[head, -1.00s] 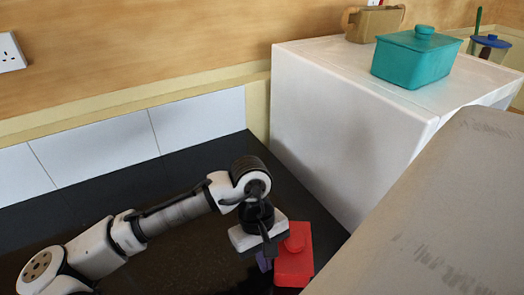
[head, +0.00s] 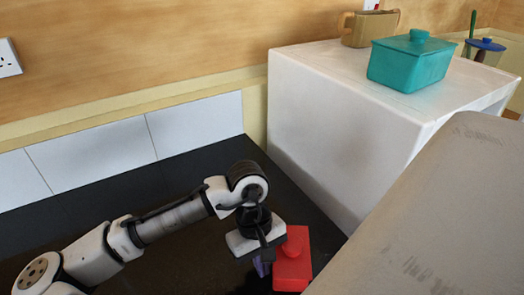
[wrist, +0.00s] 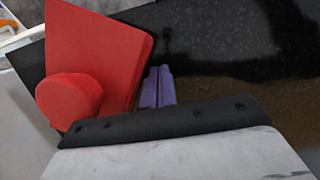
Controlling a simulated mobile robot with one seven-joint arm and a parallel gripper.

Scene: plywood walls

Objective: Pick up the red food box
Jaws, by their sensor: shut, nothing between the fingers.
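My gripper (head: 262,266) points down just left of the box in the head view. Its purple fingers (wrist: 158,87) are together with nothing between them. They are beside the box, not around it. I cannot tell if they touch it.
A white counter (head: 335,130) stands right of the box and carries a teal lidded box (head: 410,62), a tan jug (head: 370,27) and a blue-lidded pot (head: 486,45). A grey-beige surface (head: 435,220) fills the lower right.

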